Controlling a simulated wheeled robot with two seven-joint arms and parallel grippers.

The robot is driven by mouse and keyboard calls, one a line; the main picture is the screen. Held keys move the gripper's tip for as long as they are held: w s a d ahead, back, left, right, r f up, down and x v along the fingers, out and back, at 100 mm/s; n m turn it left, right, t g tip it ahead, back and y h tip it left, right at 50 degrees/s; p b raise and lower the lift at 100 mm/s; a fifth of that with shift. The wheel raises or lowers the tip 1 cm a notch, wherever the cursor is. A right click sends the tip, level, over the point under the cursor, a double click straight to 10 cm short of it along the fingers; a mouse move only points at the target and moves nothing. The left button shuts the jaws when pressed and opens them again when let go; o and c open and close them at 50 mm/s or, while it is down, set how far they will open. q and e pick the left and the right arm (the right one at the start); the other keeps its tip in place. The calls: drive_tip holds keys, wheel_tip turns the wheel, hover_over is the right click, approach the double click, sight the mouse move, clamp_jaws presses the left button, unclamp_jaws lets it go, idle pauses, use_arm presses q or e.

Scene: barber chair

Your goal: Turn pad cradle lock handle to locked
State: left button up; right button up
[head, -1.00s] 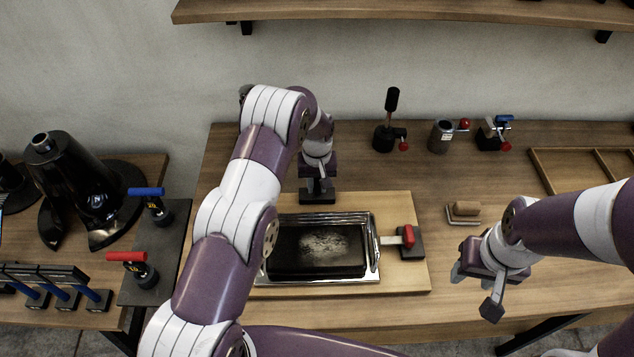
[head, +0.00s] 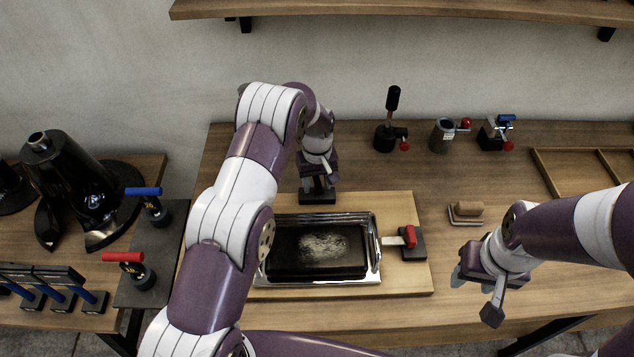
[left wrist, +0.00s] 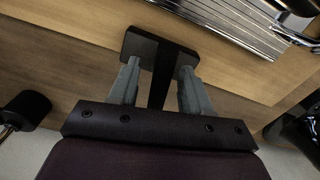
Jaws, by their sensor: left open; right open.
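A metal cradle tray (head: 376,262) holding a black pad (head: 318,252) lies on a pale wooden board (head: 408,280). A red-tipped handle (head: 410,236) on a black block stands at the tray's right side. A black fixture (head: 318,197) with an upright bar stands at the board's back edge; I cannot tell which is the lock handle. My left gripper (head: 318,184) is open above the fixture. In the left wrist view its fingers (left wrist: 160,88) straddle the black bar (left wrist: 161,75), with apparent gaps on both sides. My right gripper (head: 476,291) is open and empty, right of the board.
A small wooden-topped block (head: 468,209) lies near my right gripper. A black-handled tool (head: 391,125), a metal cup (head: 442,137) and a blue-handled clamp (head: 496,134) stand at the back. A divided wooden tray (head: 565,170) is at right. Red and blue handles stand on the left table.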

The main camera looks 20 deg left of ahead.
sight(317, 178)
use_arm(q)
wheel_tip(317, 178, up, 10)
drive_tip(key=b, duration=0.2)
drive_tip(key=shift+f+b, duration=0.2)
drive_tip(key=shift+b, duration=0.1)
wheel_tip(317, 178, up, 3)
drive_tip(key=shift+f+p, duration=0.15)
drive_tip(key=shift+p, duration=1.05)
